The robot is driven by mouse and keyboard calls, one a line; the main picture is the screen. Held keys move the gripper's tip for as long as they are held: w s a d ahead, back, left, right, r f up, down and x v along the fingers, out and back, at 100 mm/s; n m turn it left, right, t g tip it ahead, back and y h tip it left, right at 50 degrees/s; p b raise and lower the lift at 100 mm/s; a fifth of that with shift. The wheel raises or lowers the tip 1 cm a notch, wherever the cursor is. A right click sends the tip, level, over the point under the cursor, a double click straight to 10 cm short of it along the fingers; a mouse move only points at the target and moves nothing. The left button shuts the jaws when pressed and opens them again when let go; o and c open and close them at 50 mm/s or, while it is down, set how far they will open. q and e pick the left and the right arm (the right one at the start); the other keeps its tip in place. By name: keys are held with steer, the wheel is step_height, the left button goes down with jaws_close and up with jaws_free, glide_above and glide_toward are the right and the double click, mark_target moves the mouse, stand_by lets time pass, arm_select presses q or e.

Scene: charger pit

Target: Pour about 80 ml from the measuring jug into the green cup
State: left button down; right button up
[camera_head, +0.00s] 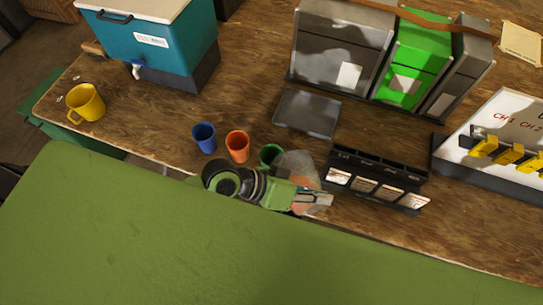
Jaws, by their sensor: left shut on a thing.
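The green cup (270,155) stands upright on the wooden table, at the right end of a row of small cups. The measuring jug (298,161) looks greyish and see-through, with a reddish tint lower down. It is just right of the green cup, overlapping its edge in the picture; I cannot tell whether they touch or how far the jug is tilted. My left gripper (318,200) is shut on the jug from the front, and the gripper and arm hide its lower part. The liquid level cannot be made out. My right gripper is not in view.
A blue cup (204,137) and an orange cup (237,146) stand left of the green cup. A black labelled rack (375,172) is close on the right. A dark flat plate (306,114) lies behind. A yellow mug (86,103) and teal cooler (155,45) are at left.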

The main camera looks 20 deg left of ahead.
mark_target(314, 180)
arm_select(q)
steer(key=r+b, duration=0.1)
steer(key=w+a+n+h+b, duration=0.1)
steer(key=b, duration=0.1)
steer(key=shift+w+a+r+g+h, duration=0.1)
steer(key=shift+a+r+g+h, duration=0.1)
steer(key=shift+r+g+h, duration=0.15)
steer(key=shift+w+a+r+n+h+b, duration=0.15)
steer(key=shift+a+r+n+h+b, duration=0.15)
steer(key=shift+r, duration=0.25)
steer(key=shift+w+a+r+n+h+b, duration=0.1)
steer(key=shift+w+a+r+b, duration=0.1)
steer(key=shift+r+b, duration=0.25)
steer(key=shift+a+r, duration=0.1)
steer(key=shift+r, duration=0.1)
steer(key=shift+r, duration=0.1)
steer(key=shift+w+a+r+n+g+h+b, duration=0.25)
steer(key=shift+w+a+r+n+h+b, duration=0.15)
steer(key=shift+a+r+n+h+b, duration=0.2)
steer(key=shift+r, duration=0.1)
steer(key=shift+w+a+r+h, duration=0.25)
steer(key=shift+w+a+r, duration=0.1)
steer(key=shift+a+r, duration=0.1)
stand_by(1.2)
